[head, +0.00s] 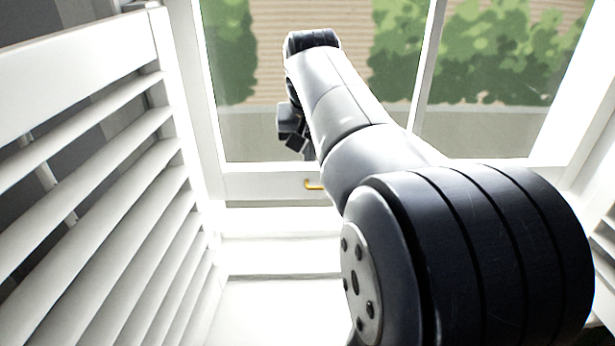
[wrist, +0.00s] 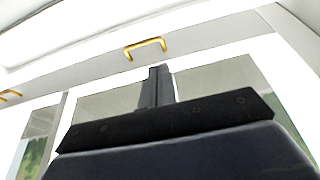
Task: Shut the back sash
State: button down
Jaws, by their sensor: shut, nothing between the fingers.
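A white-framed window sash (head: 255,184) stands ahead, with glass panes above its bottom rail. A brass handle (head: 314,184) sits on that rail, partly hidden behind my arm. My gripper (head: 296,142) hangs in front of the glass, above the rail in the picture. In the wrist view my gripper (wrist: 157,72) is shut and empty, apart from the handle. I cannot tell which sash is the back one, or how far it is open.
A white louvred shutter (head: 95,190) stands close on the left. A white sill (head: 275,300) lies below the window. Another white frame part (head: 600,240) stands at the right edge. Bushes (head: 480,50) show through the glass. The space between shutter and arm looks clear.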

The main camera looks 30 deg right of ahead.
aim_at(310, 178)
jog(key=x, duration=0.8)
jog(key=shift+s+a+f+p, duration=0.1)
jog(key=shift+s+f+p, duration=0.2)
jog(key=shift+f, duration=0.15)
notch_tip(310, 178, down, 18)
jog(key=b, duration=1.1)
jog(key=shift+s+f+b, duration=0.1)
jog(key=shift+b, duration=0.25)
jog(key=shift+s+f, duration=0.1)
jog(key=shift+f, duration=0.05)
jog(key=shift+a, duration=0.1)
